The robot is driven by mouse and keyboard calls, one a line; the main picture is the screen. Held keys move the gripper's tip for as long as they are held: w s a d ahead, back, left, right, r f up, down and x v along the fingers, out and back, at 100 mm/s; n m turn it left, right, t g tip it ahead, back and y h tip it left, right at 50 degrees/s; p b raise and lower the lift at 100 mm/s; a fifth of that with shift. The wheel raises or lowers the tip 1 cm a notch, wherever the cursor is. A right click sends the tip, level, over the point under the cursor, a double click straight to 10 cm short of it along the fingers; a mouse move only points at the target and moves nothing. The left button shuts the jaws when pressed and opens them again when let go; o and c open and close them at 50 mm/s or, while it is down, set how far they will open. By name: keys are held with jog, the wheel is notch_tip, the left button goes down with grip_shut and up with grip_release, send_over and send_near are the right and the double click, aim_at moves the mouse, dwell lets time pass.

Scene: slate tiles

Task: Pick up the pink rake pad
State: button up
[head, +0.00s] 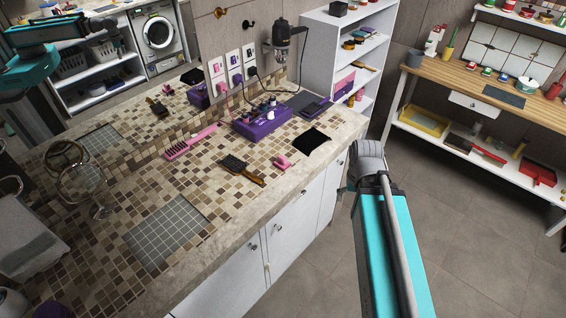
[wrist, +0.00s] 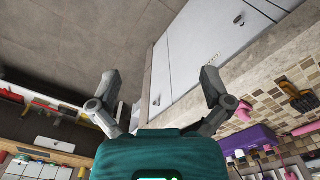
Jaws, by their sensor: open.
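On the mosaic counter (head: 140,190) lie two pink things. A long pink comb-like piece with a handle (head: 190,143) lies near the mirror, left of the purple box. A small pink piece (head: 283,162) lies nearer the front, right of the brown brush. I cannot tell for sure which is the rake pad. In the wrist view the small pink piece (wrist: 243,112) and the long one (wrist: 304,129) are at the right. My gripper (wrist: 160,80) is open and empty, over the floor beside the counter's edge, apart from both. Its fingers are not distinguishable in the head view.
A brown brush (head: 242,170), a black cloth-like square (head: 312,140) and a purple box (head: 262,121) with items share the counter. A round mirror (head: 82,182) stands left. White shelves (head: 318,50) and a wooden workbench (head: 480,84) are beyond. The floor on the right is clear.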

jog(key=shift+w, duration=0.1)
jog(key=r+n+p, duration=0.1)
jog(key=n, duration=0.9)
send_over(282, 157)
jog(key=shift+d+r, duration=0.15)
jog(key=shift+d, duration=0.05)
notch_tip(282, 157, down, 9)
jog(key=b, duration=0.8)
jog(key=shift+r, duration=0.15)
jog(key=shift+b, duration=0.3)
jog(key=shift+a+f+b, duration=0.15)
jog(key=shift+f+b, duration=2.3)
jog(key=shift+f, duration=0.15)
